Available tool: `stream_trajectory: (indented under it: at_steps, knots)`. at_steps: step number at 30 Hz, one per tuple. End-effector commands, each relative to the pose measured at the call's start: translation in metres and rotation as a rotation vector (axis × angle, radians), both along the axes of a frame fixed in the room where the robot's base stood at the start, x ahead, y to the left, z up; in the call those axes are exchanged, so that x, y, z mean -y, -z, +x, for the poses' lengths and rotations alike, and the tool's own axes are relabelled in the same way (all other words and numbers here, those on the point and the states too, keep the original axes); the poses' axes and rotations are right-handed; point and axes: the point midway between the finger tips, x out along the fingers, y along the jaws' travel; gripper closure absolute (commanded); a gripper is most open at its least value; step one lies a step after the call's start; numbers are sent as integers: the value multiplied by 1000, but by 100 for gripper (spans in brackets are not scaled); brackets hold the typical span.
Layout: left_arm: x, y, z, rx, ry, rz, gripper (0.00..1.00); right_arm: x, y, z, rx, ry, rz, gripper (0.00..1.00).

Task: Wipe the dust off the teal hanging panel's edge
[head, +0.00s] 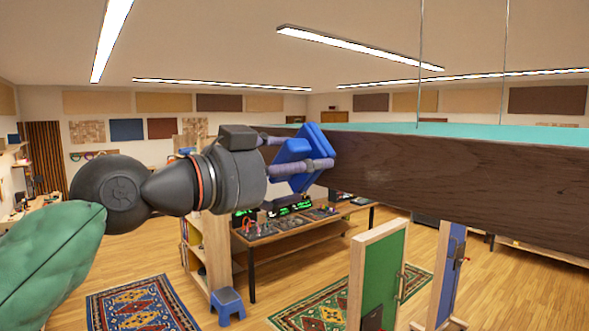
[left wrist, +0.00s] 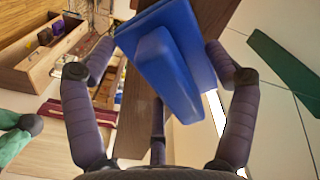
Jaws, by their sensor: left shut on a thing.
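The hanging panel has a teal top face (head: 480,133) and a deep dark-brown wooden edge (head: 460,182). It hangs on thin wires at the right of the head view. My left gripper (head: 310,152) is shut on a blue wiping block (head: 291,150) at the panel's left end. In the left wrist view the blue block (left wrist: 172,70), with a raised grip, sits between the fingers, with brown wood (left wrist: 134,122) behind it. The block looks close against the edge, but I cannot tell whether it touches. My right gripper is out of view.
Below stand a desk with electronic gear (head: 285,222), a small blue step stool (head: 228,304) and a green framed board (head: 380,275). Patterned rugs (head: 140,306) lie on the wooden floor. Ceiling lights (head: 360,46) run overhead.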

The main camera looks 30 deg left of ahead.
Motion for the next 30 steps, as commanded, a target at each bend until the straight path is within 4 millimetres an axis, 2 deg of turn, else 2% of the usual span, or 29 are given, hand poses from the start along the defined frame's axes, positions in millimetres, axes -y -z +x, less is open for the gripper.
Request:
stream_trajectory:
  at_steps: [25,30]
  knots:
    - [5,-1,12,1,0,0,62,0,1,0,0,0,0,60]
    - [12,-2,9,-1,2,0,62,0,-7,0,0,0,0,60]
